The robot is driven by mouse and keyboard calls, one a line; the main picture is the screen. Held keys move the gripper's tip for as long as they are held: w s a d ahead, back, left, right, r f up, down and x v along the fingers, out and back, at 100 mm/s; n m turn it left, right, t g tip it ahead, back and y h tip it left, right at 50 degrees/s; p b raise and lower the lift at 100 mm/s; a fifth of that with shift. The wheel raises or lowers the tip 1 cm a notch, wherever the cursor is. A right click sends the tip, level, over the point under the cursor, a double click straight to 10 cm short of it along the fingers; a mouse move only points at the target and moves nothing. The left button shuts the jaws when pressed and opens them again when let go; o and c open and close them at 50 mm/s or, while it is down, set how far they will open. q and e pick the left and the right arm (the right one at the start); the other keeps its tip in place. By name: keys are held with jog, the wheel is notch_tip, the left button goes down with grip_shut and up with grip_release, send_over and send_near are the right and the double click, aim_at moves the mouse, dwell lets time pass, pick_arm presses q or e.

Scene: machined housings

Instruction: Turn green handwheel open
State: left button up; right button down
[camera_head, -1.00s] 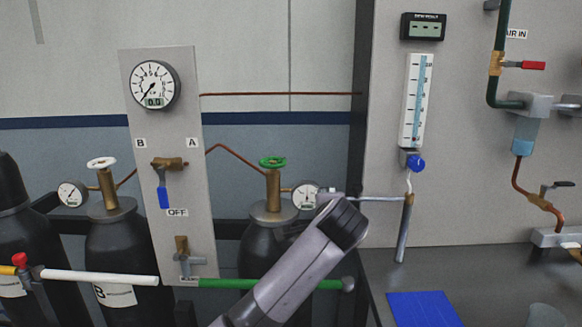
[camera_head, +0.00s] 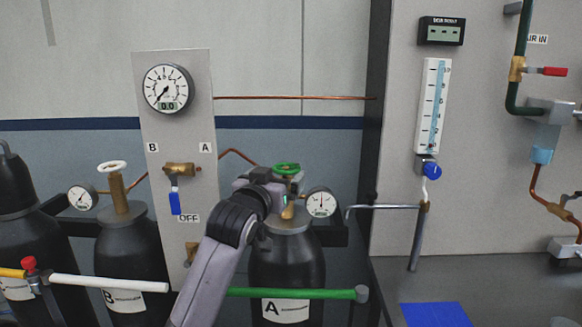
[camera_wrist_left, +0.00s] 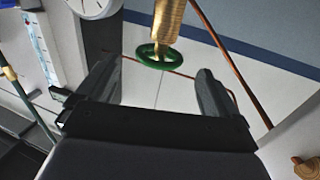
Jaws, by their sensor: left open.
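The green handwheel (camera_head: 286,168) sits on top of the brass valve of the black cylinder marked A (camera_head: 289,268). My left gripper (camera_head: 275,188) is in front of this valve, just below and to the left of the wheel in the head view, and hides part of the brass. In the left wrist view the green handwheel (camera_wrist_left: 157,57) shows beyond and between the two spread fingers of my left gripper (camera_wrist_left: 160,78). The gripper is open and empty; I see no finger touching the wheel. My right gripper is out of view.
A round gauge (camera_head: 321,203) sits close right of the valve. The grey panel (camera_head: 168,128) with a blue-handled lever (camera_head: 175,203) stands to the left. A green rail (camera_head: 295,293) crosses in front of cylinder A. Cylinder B carries a white handwheel (camera_head: 112,168).

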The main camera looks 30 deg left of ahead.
aim_at(286, 166)
pick_arm(q)
jog(key=shift+p+x, duration=0.55)
jog(key=shift+x, duration=2.55)
jog(key=c, duration=1)
